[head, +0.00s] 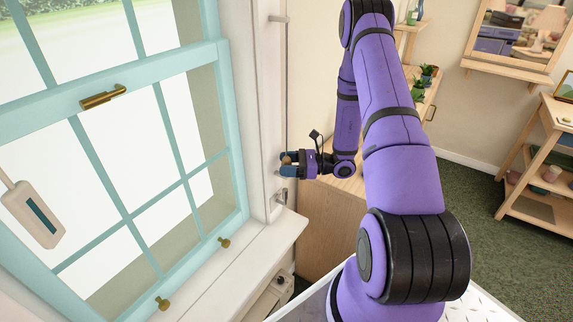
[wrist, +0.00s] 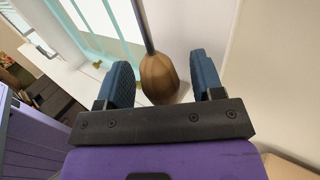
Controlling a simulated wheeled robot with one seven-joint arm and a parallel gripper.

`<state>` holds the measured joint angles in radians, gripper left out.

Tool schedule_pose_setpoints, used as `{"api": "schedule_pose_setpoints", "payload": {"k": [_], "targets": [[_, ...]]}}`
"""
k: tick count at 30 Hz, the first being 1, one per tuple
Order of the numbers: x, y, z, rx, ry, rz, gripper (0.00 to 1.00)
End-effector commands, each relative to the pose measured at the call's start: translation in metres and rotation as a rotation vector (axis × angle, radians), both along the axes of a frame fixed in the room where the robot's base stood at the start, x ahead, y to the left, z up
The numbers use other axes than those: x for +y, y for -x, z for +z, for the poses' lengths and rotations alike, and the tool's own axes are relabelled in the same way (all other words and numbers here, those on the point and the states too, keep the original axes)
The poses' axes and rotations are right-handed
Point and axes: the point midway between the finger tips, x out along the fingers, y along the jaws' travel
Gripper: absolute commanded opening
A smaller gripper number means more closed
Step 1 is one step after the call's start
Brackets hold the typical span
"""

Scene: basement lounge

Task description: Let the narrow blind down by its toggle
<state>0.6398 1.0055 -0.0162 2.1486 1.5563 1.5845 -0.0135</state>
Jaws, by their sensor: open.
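A brown wooden acorn-shaped toggle (wrist: 159,78) hangs at the end of a thin dark cord (head: 286,95) beside the white window frame. In the head view the toggle (head: 287,158) is small and partly covered by my gripper. My gripper (head: 284,165) is open, with its blue fingers on either side of the toggle. In the wrist view my gripper (wrist: 163,80) has the toggle between its fingers, nearer the left one, with a clear gap to the right one. I cannot clearly make out the narrow blind itself.
The teal window (head: 120,130) is on the left, with a white sill (head: 240,265) below. A metal bracket (head: 281,197) sits on the frame just below my gripper. A wooden cabinet (head: 335,225) stands behind my arm.

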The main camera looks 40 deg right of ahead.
Motion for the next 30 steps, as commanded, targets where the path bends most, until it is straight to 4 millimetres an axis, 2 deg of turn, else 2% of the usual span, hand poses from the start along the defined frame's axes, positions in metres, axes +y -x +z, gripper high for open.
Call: {"api": "schedule_pose_setpoints", "payload": {"k": [7,8,15,23,26,30], "targets": [[0.001,0.000,0.000,0.000,0.000,0.000,0.61],[0.001,0.000,0.000,0.000,0.000,0.000,0.56],[0.000,0.000,0.000,0.000,0.000,0.000,0.01],[0.000,0.000,0.003,-0.001,0.001,0.000,0.00],[0.000,-0.001,0.011,-0.002,0.002,0.000,0.00],[0.000,-0.001,0.033,-0.004,0.003,0.000,0.00]]}}
